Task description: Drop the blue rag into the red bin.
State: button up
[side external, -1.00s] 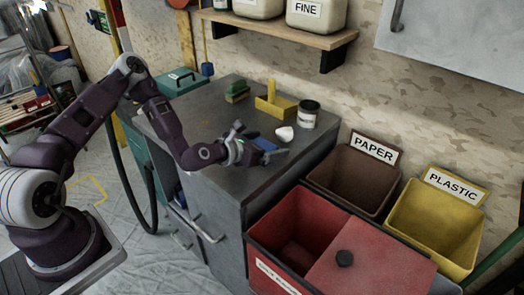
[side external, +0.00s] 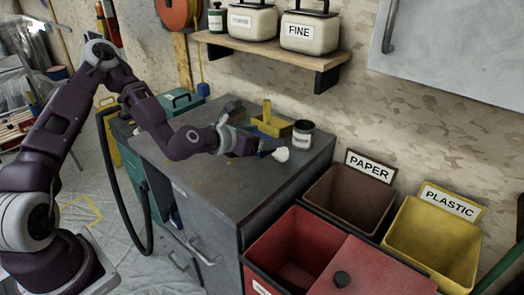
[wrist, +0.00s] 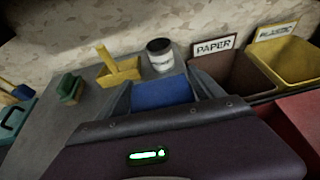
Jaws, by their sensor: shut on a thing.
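My gripper (side external: 264,148) is shut on the blue rag (wrist: 160,93), which shows between the fingers in the wrist view. In the side view only a small blue patch of the rag shows at the fingers, low over the grey cabinet top; the gap beneath is hard to judge. The red bin (side external: 276,246) stands at the lower right, beyond the cabinet's edge. Its left part is open, and a red lid with a black knob covers the right part. A red surface of it shows at the right edge of the wrist view (wrist: 302,112).
A small white thing (side external: 282,154) and a dark-lidded can (side external: 303,134) stand by the gripper. A yellow caddy (side external: 272,126) and green brush (wrist: 70,88) are behind it. The brown PAPER bin (side external: 349,205) and yellow PLASTIC bin (side external: 432,243) adjoin the red bin. A shelf (side external: 270,60) hangs above.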

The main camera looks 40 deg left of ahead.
jog(key=shift+r, duration=0.2)
jog(key=s+d+f+m+g+h, duration=0.1)
jog(key=s+d+f+m+h, duration=0.2)
jog(key=d, duration=0.5)
jog(key=s+d+f+m+g+h, duration=0.2)
jog(key=d+f+m+h, duration=0.1)
jog(key=d, duration=0.6)
jog(key=s+d+f+m+g+h, duration=0.1)
jog(key=s+d+f+m+h, duration=0.2)
jog(key=d, duration=0.5)
jog(key=shift+w+d+f, duration=0.1)
jog(key=shift+f, duration=1.1)
jog(key=shift+w+f, duration=0.1)
jog(key=shift+f, duration=1.1)
jog(key=o, duration=1.4)
jog(key=v, duration=0.7)
